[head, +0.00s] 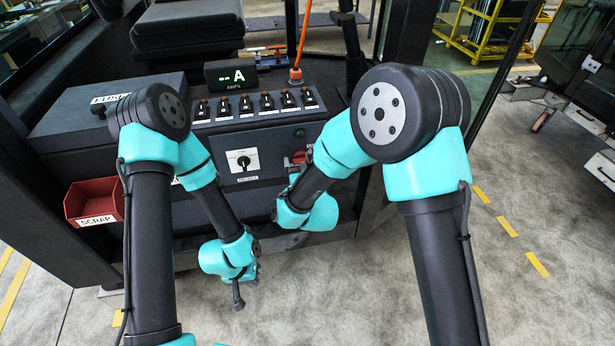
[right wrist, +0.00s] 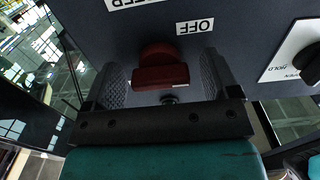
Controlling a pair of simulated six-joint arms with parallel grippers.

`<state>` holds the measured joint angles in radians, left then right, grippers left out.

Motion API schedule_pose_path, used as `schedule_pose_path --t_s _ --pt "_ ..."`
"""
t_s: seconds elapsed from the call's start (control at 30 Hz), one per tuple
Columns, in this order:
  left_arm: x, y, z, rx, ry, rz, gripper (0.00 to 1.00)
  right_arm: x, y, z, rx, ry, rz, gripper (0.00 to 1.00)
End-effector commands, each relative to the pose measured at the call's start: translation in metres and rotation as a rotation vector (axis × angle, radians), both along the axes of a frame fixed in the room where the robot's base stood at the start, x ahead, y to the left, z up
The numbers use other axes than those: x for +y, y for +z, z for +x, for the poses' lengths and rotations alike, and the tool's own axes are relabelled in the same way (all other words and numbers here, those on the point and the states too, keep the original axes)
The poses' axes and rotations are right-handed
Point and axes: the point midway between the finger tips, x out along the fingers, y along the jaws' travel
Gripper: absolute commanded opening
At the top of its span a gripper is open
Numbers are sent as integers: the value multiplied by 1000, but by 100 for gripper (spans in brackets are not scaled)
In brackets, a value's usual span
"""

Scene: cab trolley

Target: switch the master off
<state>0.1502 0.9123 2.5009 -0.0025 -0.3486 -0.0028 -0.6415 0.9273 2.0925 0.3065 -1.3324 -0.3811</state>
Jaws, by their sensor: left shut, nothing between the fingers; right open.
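The red master switch (head: 299,157) is on the dark front panel, partly hidden by my right arm in the head view. In the right wrist view the red handle (right wrist: 160,70) shows close up, with an upside-down OFF label (right wrist: 195,27) beside it and a cut-off label at the top edge. My right gripper (right wrist: 162,75) is open, with one finger on each side of the red handle. I cannot tell whether either finger touches it. My left gripper (head: 238,294) is shut and empty, hanging low in front of the cabinet, away from the switch.
A black rotary knob on a white plate (head: 243,160) is left of the red switch. Above are a row of toggle switches (head: 266,103) and a display showing A (head: 231,76). A red scrap bin (head: 94,201) hangs at left.

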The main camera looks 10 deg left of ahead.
Motion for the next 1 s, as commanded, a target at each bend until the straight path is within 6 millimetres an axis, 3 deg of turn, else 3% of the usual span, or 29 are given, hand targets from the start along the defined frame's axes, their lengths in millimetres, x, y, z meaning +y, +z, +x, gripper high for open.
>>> schedule_pose_path --t_s 0.27,0.8,1.0 --pt "0 0 0 0 0 0 0 -11 0 -29 1 1 -1 81" --pt "0 0 0 0 0 0 0 -47 0 -126 1 3 -3 81" --pt "0 0 0 0 0 0 0 -57 0 -152 1 2 -3 81"
